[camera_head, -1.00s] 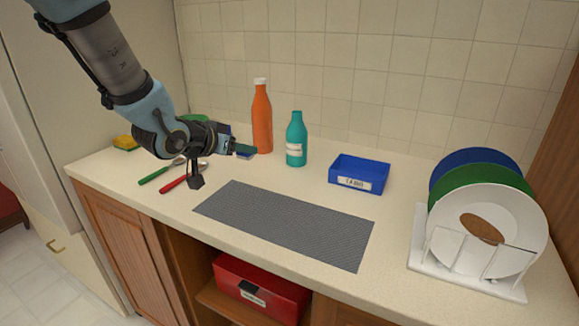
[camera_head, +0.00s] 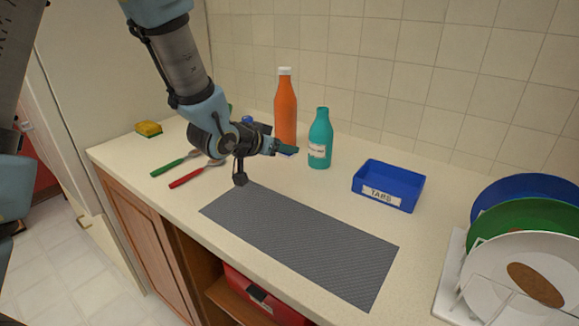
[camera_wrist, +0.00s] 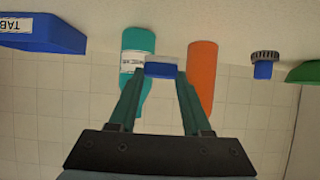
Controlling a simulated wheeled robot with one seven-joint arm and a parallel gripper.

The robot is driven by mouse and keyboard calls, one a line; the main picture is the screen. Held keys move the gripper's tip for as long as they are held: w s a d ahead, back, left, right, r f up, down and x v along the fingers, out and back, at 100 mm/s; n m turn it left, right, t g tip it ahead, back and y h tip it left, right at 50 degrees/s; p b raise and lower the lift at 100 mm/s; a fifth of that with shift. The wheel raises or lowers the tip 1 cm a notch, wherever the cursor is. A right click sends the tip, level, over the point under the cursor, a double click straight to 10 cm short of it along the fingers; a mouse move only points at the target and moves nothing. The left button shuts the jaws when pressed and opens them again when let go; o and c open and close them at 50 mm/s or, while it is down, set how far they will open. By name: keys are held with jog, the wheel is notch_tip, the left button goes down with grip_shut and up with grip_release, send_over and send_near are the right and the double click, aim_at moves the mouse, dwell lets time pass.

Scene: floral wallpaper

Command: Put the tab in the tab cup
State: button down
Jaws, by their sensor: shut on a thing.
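My gripper (camera_head: 287,150) is shut on a small blue tab with a pale face, held above the counter in front of the orange bottle. In the wrist view the tab (camera_wrist: 161,69) sits between the fingertips. The tab cup is an open blue box (camera_head: 388,187) with a white label reading TABS, standing on the counter to the right of my gripper. Its blue wall and label (camera_wrist: 42,32) also show at the left of the wrist view. The box's inside is only partly visible.
An orange bottle (camera_head: 286,108) and a teal bottle (camera_head: 320,138) stand close behind my gripper. A grey mat (camera_head: 300,240) lies in front. Green-handled and red-handled utensils and a sponge (camera_head: 148,129) are at left. A plate rack (camera_head: 452,280) holds plates at right.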

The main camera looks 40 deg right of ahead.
aim_at(283, 178)
jog(key=shift+f+p, duration=0.45)
jog(key=shift+f, duration=2.5)
jog(key=shift+f, duration=0.15)
jog(key=shift+c, duration=1.8)
grip_release()
jog(key=shift+r, duration=0.25)
jog(key=b+v, duration=0.2)
jog(key=v, duration=1)
jog(key=shift+a+f, duration=0.1)
